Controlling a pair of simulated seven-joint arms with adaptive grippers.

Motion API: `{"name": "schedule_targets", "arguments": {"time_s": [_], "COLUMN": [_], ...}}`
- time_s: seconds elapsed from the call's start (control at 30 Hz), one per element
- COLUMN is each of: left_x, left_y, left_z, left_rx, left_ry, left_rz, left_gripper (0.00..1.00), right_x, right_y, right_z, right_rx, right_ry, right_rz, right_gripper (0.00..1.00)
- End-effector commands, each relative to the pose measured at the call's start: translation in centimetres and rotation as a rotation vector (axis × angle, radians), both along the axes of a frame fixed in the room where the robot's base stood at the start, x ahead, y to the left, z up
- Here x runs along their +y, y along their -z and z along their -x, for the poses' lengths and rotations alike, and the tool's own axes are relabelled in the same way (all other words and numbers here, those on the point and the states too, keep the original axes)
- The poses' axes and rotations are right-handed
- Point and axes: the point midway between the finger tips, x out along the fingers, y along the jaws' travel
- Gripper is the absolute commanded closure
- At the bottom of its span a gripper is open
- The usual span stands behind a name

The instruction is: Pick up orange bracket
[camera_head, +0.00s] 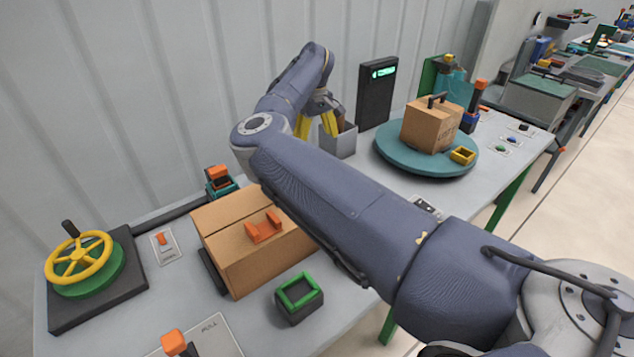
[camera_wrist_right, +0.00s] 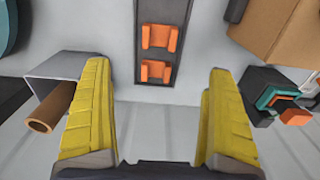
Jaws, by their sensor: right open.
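My right gripper (camera_head: 316,122) is open and empty at the back of the table, beside a grey bin. Its yellow fingers stand wide apart in the right wrist view (camera_wrist_right: 158,75). Between and beyond them, two orange brackets lie in a row on a dark strip: a nearer bracket (camera_wrist_right: 155,72) and a farther bracket (camera_wrist_right: 159,37). Neither is touched by the fingers, as far as I can tell. My arm hides this strip in the head view. Another orange bracket (camera_head: 264,228) sits on top of a cardboard box (camera_head: 250,262). My left gripper is not in view.
The grey bin (camera_head: 340,142) holds a brown tube (camera_wrist_right: 52,108). A black panel (camera_head: 376,92) stands behind. A yellow handwheel (camera_head: 78,258) is far left; a green-rimmed block (camera_head: 299,298) is in front.

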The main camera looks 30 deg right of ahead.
Motion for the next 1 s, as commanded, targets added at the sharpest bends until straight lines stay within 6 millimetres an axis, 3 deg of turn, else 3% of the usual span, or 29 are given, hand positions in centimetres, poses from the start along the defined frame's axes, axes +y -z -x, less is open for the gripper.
{"name": "schedule_targets", "arguments": {"time_s": [0.5,0.7,1.0], "left_x": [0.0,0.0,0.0], "left_y": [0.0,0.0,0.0], "left_z": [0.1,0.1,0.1], "left_rx": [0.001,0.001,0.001], "left_ry": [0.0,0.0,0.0], "left_rz": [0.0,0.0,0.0], "left_gripper": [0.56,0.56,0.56], "right_x": [-0.1,-0.1,-0.1], "right_y": [9.0,10.7,11.7], "right_z": [0.1,0.0,0.1], "right_rx": [0.001,-0.001,-0.001], "right_ry": [0.003,0.003,0.004], "right_rz": [0.0,0.0,0.0], "right_gripper": [0.09,0.09,0.09]}}
